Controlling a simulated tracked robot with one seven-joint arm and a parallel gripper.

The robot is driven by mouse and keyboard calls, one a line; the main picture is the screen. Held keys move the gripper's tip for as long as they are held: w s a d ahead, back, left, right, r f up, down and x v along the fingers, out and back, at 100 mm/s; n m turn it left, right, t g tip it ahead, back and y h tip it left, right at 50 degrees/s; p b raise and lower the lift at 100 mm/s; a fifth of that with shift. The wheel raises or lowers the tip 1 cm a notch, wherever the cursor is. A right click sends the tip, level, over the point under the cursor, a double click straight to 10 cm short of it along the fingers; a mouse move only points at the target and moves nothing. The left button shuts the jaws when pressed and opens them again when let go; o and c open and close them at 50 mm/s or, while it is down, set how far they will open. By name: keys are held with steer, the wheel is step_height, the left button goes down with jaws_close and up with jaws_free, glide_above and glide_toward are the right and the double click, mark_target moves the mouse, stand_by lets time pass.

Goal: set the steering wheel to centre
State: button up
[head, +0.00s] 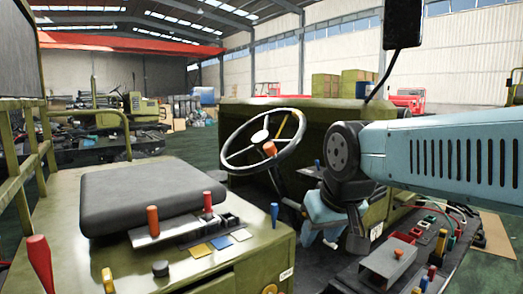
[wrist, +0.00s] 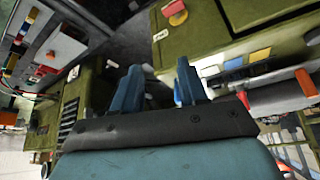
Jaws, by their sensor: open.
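The steering wheel (head: 303,128) stands tilted on its column in the middle of the head view, in front of a green cab panel. Its rim is dark with a pale edge. A yellow mark shows on its upper right part, a white disc near the middle and an orange-red knob (head: 270,148) in front of it. My gripper (head: 320,236) hangs low to the right of the wheel, apart from it, pointing downward. In the wrist view its two blue fingers (wrist: 158,88) are spread with nothing between them. I cannot make out the wheel in the wrist view.
A dark seat (head: 150,195) and a console with red levers (head: 152,220) stand on the left. A control panel with coloured knobs (head: 400,255) lies at the lower right, close to my gripper. A black mirror (head: 403,22) hangs at the upper right. Dark floor shows below my gripper.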

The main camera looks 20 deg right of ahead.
steer(key=shift+o, duration=0.3)
steer(key=shift+o, duration=1.6)
steer(key=shift+w+d+n, duration=0.1)
steer(key=shift+w+n, duration=0.15)
steer(key=shift+n, duration=0.15)
steer(key=w+d+n+g+h, duration=0.3)
steer(key=w+n+h, duration=0.15)
steer(key=n, duration=0.25)
steer(key=n+t+h, duration=0.2)
steer(key=n+h, duration=0.7)
steer(key=n, duration=0.3)
glide_toward(266, 151)
steer(key=s+d+f, duration=0.6)
steer(key=s+d, duration=0.1)
steer(key=s, duration=0.2)
steer(key=w+a+r+n+t+h, duration=0.25)
steer(key=w+a+n+t, duration=0.2)
steer(key=w+a, duration=0.3)
steer(key=shift+n, duration=0.45)
steer(key=x, duration=1.2)
steer(key=shift+s+d, duration=0.1)
steer(key=shift+d, duration=0.4)
steer(key=shift+c, duration=0.4)
